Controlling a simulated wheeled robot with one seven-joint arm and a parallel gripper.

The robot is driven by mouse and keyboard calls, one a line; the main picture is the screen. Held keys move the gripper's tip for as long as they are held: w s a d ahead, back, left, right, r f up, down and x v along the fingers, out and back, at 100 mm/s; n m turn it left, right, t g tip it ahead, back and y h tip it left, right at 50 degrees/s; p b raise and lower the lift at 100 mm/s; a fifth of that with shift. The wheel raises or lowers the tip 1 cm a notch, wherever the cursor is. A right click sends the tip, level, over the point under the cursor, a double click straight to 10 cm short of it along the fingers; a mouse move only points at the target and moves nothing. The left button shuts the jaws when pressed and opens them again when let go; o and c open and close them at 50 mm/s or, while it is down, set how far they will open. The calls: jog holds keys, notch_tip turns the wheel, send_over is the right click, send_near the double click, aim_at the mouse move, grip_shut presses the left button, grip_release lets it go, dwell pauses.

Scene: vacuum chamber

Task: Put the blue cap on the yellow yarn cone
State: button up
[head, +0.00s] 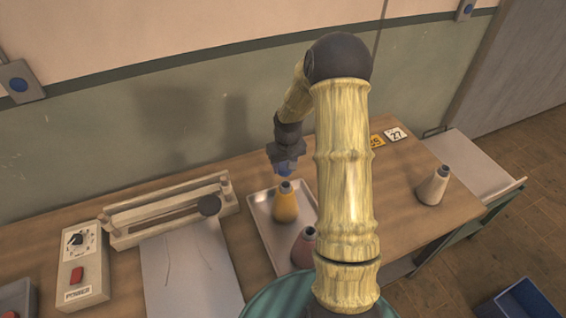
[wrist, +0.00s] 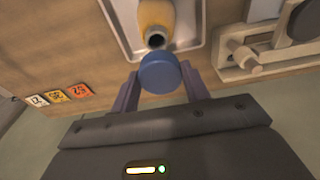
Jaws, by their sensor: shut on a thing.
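The blue cap (wrist: 159,73) is held between the two fingers of my gripper (wrist: 158,88) in the wrist view. In the head view the cap (head: 286,167) shows at the tip of my gripper (head: 282,164), partly hidden by it. The yellow yarn cone (head: 285,203) stands upright on a metal tray, with a dark open top. In the wrist view the yellow cone (wrist: 156,20) is just beyond the cap, its dark top next to the cap's edge. The cap looks above and behind the cone in the head view, apart from it.
A reddish cone (head: 304,246) stands on the same tray (head: 262,224), partly hidden by my arm. A cream cone (head: 433,187) stands at the right of the table. A heat sealer (head: 165,215) and a power box (head: 83,267) are at the left. Number cards (head: 396,134) lie at the back.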

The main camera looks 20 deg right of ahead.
jog(key=shift+s+d+r, duration=0.1)
jog(key=shift+s, duration=0.3)
jog(key=shift+w+f+b, duration=0.15)
jog(key=shift+f+b, duration=0.4)
jog(key=shift+f, duration=0.35)
notch_tip(320, 180, down, 3)
jog(key=shift+r+b, duration=0.15)
jog(key=shift+b, duration=0.85)
jog(key=shift+f+b, duration=0.5)
jog(key=shift+f, duration=0.25)
jog(key=shift+w, duration=0.1)
jog(key=shift+s, duration=0.25)
jog(key=shift+w, duration=0.15)
